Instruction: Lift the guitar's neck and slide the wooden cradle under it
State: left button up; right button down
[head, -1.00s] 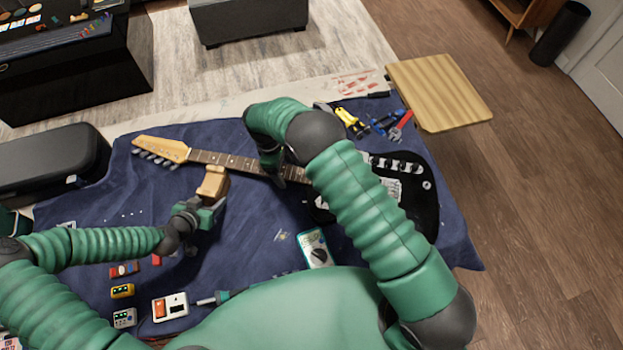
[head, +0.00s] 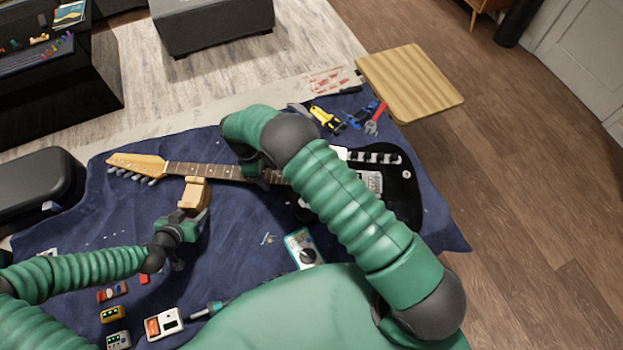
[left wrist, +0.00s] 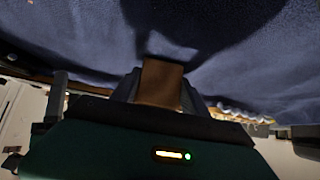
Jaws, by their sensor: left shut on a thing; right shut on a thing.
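The electric guitar lies across the blue mat, with its light wood headstock (head: 137,163) at the left and its black body (head: 402,190) at the right. My right gripper (head: 260,174) is shut on the dark guitar neck (head: 215,171) partway along it; my right arm hides part of the neck and body. My left gripper (head: 190,214) is shut on the wooden cradle (head: 194,192), at the near side of the neck close to the headstock. The cradle's far end meets the neck's near edge in the picture; I cannot tell whether it is under it. The left wrist view shows the cradle (left wrist: 160,84) between the fingers.
A multimeter (head: 303,248), several small pedals (head: 112,315) and a screwdriver-like tool (head: 212,308) lie on the near side of the mat (head: 75,235). Pliers (head: 327,117) and other tools lie beyond the body. A black case (head: 40,180) stands at the left.

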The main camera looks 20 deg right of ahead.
jog(key=shift+w+r, duration=0.1)
jog(key=shift+r, duration=0.1)
pick_arm(q)
jog(key=shift+w, duration=0.15)
pick_arm(e)
jog(key=shift+w+d+r, duration=0.1)
jog(key=shift+r, duration=0.55)
jog(key=shift+r, duration=0.15)
jog(key=shift+r, duration=0.55)
jog(key=shift+r, duration=0.1)
jog(key=shift+r, duration=0.7)
dwell(0.4)
jog(key=shift+d+r, duration=0.1)
jog(key=shift+r, duration=0.45)
